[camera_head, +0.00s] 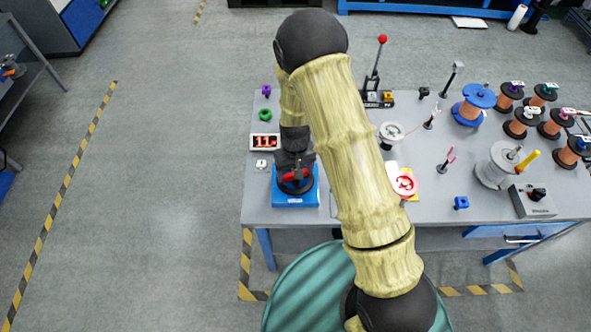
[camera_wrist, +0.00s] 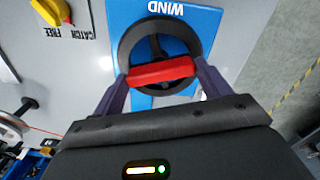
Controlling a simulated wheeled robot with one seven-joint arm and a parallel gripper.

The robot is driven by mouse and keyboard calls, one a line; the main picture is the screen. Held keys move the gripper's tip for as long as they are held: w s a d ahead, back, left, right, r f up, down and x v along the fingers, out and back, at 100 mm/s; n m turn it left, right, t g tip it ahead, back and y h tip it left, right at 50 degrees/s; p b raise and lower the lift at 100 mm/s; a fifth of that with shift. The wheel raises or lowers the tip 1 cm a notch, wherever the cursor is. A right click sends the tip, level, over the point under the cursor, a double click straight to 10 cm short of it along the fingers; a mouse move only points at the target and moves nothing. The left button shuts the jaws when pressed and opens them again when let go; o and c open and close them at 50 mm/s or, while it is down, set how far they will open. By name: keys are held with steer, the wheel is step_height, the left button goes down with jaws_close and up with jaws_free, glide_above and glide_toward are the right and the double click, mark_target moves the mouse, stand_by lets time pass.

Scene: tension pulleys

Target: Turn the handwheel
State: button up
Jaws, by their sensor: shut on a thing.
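The handwheel is a dark round wheel with a spoke and a red grip bar, on a blue base marked WIND. In the wrist view the handwheel (camera_wrist: 158,46) fills the upper middle, and its red grip (camera_wrist: 162,73) lies between my fingers. My gripper (camera_wrist: 162,78) is shut on the red grip, one dark finger at each end. In the head view my gripper (camera_head: 295,160) comes down over the handwheel (camera_head: 297,187) on the blue base (camera_head: 296,198) at the table's left end. The lower part of the wheel is partly hidden by the gripper.
A display reading 11 (camera_head: 265,142) stands just left of the blue base. A yellow knob (camera_wrist: 50,12) by the words CATCH and FREE shows in the wrist view. A lever with a red ball (camera_head: 382,40) stands at the back. Several copper spools (camera_head: 509,96) stand on the right.

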steer(key=o, duration=1)
step_height(320, 180, up, 17)
steer(key=shift+r+b, duration=0.2)
steer(key=shift+b, duration=0.45)
steer(key=shift+d, duration=0.1)
